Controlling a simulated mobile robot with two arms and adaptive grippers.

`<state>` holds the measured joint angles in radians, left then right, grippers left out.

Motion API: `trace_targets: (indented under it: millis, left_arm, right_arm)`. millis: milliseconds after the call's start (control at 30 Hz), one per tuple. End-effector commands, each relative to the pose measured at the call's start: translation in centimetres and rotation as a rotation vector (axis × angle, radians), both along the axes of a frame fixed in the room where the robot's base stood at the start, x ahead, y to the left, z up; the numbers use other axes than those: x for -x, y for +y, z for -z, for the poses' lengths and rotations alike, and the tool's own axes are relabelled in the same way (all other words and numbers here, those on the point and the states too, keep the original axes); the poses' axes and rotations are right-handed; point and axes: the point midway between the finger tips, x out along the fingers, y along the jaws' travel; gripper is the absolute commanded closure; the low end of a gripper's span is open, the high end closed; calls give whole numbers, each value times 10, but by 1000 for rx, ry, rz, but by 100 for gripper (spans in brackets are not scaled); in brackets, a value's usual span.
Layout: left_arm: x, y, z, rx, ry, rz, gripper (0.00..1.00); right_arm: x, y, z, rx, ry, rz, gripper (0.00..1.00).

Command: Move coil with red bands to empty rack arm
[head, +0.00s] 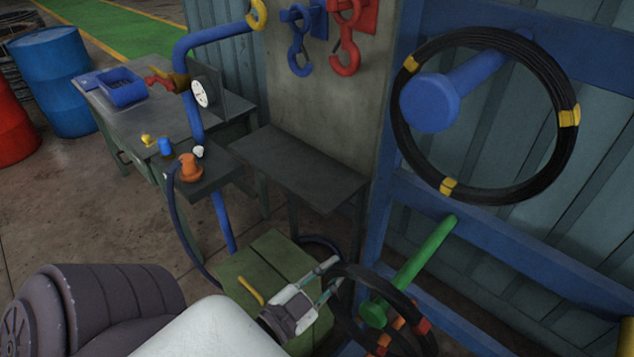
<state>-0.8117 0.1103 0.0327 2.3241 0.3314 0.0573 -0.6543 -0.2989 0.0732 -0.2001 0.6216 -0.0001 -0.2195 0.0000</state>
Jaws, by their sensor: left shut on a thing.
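A black coil (352,270) is low in the head view, right of centre. A red band (423,327) and orange patches (398,323) show on its lower right part; its bottom is cut off by the frame. My left gripper (328,280) is shut on the coil's left rim. A green rack arm (425,253) slants down to the left, its round end overlapping the coil's opening in the picture. I cannot tell whether it passes through the coil. A blue rack arm (432,103) above carries a black coil with yellow bands (569,117). My right gripper is out of view.
A green box (232,275) stands under my left gripper. A dark bench (290,165), a blue pipe stand with a gauge (200,93) and hooks (345,45) are behind. Blue rack beams (520,255) run at right.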

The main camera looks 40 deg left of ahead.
Motion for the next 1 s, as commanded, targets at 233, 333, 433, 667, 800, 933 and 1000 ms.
trace_targets:
  millis: [233, 333, 433, 667, 800, 933, 1000]
  left_arm:
    - [-34, -1, -2, 5, -12, -1, 100]
    - [-47, -2, -2, 5, -12, -1, 100]
    - [-60, -2, -1, 5, -12, 0, 100]
    - [-89, -3, 0, 4, -12, -1, 100]
    - [-106, -4, 0, 5, -12, 0, 100]
    - [-105, -4, 18, 3, -6, 1, 100]
    - [-105, -4, 24, 3, -7, 0, 100]
  right_arm:
    - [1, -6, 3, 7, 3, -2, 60]
    - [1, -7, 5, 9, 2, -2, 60]
    - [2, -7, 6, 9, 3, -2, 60]
    - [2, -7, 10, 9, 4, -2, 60]
    - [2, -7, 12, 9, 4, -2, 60]
    - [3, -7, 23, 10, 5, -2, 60]
    - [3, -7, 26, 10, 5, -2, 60]
